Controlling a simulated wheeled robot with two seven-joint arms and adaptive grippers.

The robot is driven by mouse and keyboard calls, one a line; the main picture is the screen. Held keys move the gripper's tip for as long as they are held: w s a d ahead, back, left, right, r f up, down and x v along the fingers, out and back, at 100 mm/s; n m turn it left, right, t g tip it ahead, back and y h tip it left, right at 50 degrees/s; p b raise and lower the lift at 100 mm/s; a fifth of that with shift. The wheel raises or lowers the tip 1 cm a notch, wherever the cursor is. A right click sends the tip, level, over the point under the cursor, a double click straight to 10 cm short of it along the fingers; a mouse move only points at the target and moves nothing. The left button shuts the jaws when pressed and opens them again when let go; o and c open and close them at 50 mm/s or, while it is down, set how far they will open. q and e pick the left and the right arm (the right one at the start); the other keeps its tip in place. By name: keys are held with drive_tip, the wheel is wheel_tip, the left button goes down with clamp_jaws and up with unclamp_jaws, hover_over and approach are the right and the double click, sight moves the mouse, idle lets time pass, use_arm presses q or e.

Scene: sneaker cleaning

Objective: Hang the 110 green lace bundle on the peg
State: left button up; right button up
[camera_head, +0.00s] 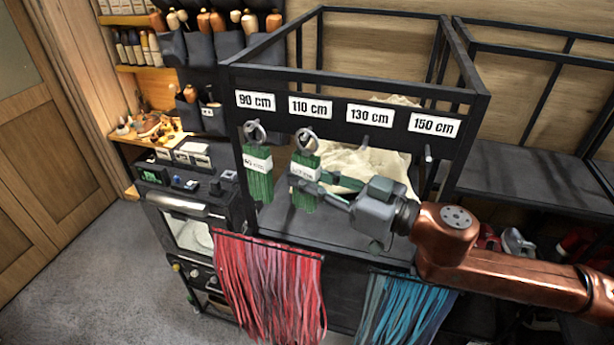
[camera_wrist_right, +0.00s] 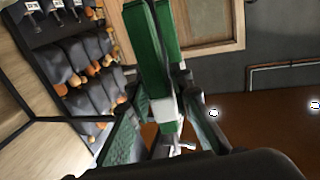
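The 110 green lace bundle (camera_head: 305,193) hangs upright below the "110 cm" sign (camera_head: 310,107), with a white label and a metal ring (camera_head: 306,140) on top. The ring is at the peg there; I cannot tell whether it is over it. My right gripper (camera_head: 318,181) comes from the right, its fingers on either side of the bundle near the label. In the right wrist view the bundle (camera_wrist_right: 148,50) lies between the fingertips (camera_wrist_right: 160,85), and they appear closed on it. My left gripper is not in view.
Another green bundle (camera_head: 258,185) hangs close by on the left, under the "90 cm" sign (camera_head: 256,100). The black rack frame (camera_head: 355,85) surrounds the pegs. Red laces (camera_head: 268,290) and blue laces (camera_head: 405,310) hang below. A beige cloth (camera_head: 365,163) lies behind.

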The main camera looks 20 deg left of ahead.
drive_tip(key=o, duration=0.4)
drive_tip(key=shift+o, duration=0.2)
drive_tip(key=v, duration=1.2)
